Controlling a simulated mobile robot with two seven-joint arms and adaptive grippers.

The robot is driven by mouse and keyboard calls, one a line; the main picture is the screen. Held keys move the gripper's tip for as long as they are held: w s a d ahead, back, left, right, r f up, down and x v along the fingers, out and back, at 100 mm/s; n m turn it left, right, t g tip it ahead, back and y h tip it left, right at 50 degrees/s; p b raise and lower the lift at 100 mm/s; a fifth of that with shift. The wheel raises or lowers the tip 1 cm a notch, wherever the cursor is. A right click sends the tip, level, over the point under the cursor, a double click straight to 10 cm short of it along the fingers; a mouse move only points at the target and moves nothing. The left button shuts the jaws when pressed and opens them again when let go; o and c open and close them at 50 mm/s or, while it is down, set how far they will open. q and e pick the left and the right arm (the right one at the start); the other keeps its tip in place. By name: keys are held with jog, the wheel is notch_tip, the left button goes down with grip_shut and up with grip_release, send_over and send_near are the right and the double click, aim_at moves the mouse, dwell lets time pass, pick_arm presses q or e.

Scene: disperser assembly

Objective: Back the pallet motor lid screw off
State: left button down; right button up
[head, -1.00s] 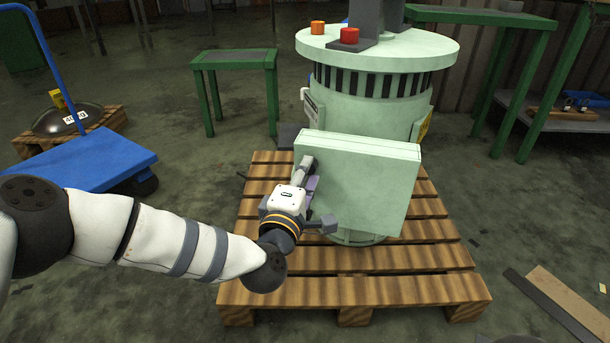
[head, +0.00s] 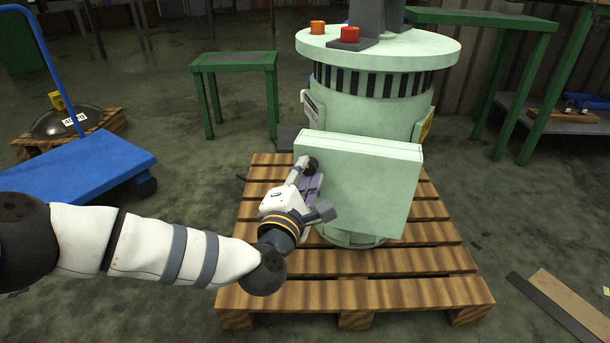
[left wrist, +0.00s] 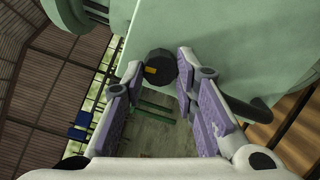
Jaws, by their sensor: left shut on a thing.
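The motor (head: 370,110) is a pale green drum standing on the wooden pallet. Its boxy pale green lid (head: 362,185) faces me. The lid screw (head: 311,165) is a dark round knob at the lid's left side. In the left wrist view the screw (left wrist: 161,67) is black with an orange mark and sits between the fingertips. My left gripper (head: 309,174) reaches in from the left, tilted, with purple finger pads. In the left wrist view the left gripper (left wrist: 162,72) is shut on the screw. The screw's shaft is hidden. My right gripper is out of view.
The pallet (head: 360,290) has bare slats in front of the motor. A blue cart (head: 80,172) stands at the left, a green table (head: 235,60) behind. A dark dome (head: 66,120) rests on another pallet. Flat boards (head: 570,300) lie at the lower right.

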pick_arm(q)
jog(key=shift+d, duration=0.15)
jog(key=c, duration=1.3)
grip_release()
jog(key=v, duration=1.2)
